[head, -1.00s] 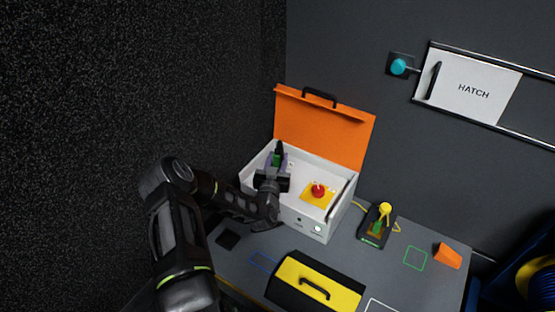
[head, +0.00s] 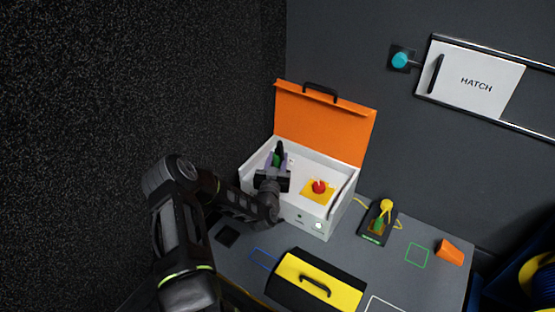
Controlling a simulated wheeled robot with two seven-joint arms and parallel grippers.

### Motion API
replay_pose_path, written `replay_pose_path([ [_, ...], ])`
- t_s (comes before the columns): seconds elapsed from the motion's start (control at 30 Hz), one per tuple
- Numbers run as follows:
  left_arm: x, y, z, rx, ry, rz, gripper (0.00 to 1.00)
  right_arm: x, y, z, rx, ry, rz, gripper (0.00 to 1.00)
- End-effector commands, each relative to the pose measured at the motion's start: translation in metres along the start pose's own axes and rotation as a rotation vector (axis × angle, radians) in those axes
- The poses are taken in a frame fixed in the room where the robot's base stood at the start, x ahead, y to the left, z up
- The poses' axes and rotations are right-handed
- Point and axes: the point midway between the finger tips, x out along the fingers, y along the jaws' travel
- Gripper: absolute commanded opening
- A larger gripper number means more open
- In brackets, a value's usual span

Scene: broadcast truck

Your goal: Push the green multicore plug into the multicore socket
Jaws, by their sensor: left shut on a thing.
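My left gripper (head: 275,167) reaches into the left part of the open white case. A black upright part (head: 280,149) rises just behind the green patch. The multicore socket cannot be made out, as the gripper covers that area, and I cannot tell how far the plug is seated. My right gripper is not in view.
The white case (head: 313,221) has a raised orange lid (head: 322,122) and a red knob (head: 319,187) on a yellow plate. A yellow-black box (head: 318,280) lies in front.

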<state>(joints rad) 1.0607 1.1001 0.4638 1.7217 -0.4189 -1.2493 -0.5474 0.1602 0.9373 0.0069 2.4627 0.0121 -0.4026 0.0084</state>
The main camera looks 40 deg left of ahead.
Motion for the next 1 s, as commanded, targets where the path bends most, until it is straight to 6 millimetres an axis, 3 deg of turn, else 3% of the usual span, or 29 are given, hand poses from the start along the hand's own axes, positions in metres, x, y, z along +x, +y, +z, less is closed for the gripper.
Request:
replay_pose_path([
  [0.37,-0.0001,-0.0009,0.0100,0.001,-0.002,-0.001,0.00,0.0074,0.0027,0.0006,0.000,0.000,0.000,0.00],
  [0.4,-0.0001,-0.0010,0.0091,0.001,-0.002,-0.001,0.37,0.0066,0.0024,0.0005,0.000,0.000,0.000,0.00],
  [0.67,-0.0002,-0.0007,0.0091,0.000,-0.002,-0.001,0.58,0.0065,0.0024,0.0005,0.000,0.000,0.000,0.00],
  [1.0,-0.0006,-0.0005,0.0101,0.000,-0.005,0.000,0.59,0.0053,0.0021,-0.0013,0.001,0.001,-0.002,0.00],
])
